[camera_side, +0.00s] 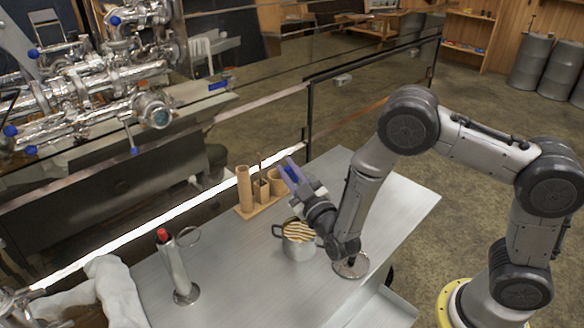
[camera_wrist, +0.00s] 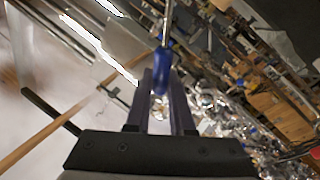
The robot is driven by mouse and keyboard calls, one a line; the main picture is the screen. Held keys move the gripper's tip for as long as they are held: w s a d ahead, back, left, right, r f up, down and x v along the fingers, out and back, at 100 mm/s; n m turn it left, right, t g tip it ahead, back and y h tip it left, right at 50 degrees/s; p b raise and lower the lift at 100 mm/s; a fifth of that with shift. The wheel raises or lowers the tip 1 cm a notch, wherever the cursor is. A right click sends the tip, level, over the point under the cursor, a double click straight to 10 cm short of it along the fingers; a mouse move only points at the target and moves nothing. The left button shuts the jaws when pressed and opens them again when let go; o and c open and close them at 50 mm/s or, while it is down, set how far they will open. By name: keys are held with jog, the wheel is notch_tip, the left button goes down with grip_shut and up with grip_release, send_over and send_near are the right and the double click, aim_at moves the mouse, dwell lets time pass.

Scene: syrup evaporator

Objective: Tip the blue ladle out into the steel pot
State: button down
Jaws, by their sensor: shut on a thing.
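My gripper (camera_side: 291,170) is above the bench, behind the steel pot in the side view, with its fingers angled up and to the left. In the wrist view my gripper (camera_wrist: 160,82) is shut on the blue handle of the blue ladle (camera_wrist: 163,62). A thin metal shaft runs up from that handle to the top edge. The ladle's bowl is not clear in either view, so I cannot tell what it holds. The steel pot (camera_side: 299,251) stands upright on the bench, with a handle at its left and tan striped contents near its rim.
A wooden rack (camera_side: 246,190) with upright tubes stands behind the pot. A steel cylinder with a red top (camera_side: 177,268) stands on the bench at left. A round metal base (camera_side: 351,266) is right of the pot. Shiny pipework (camera_side: 90,85) fills the upper left.

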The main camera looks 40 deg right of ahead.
jog(key=w+a+f+n+g+y, duration=0.1)
jog(key=w+a+f+n+y, duration=0.1)
jog(key=a+f+n, duration=0.7)
jog(key=shift+w+a+f+n, duration=0.25)
jog(key=shift+w+f+n, duration=0.45)
jog(key=shift+f+n, duration=0.75)
dwell(2.3)
jog(key=shift+r+n, duration=0.2)
jog(key=shift+n, duration=0.15)
dwell(2.9)
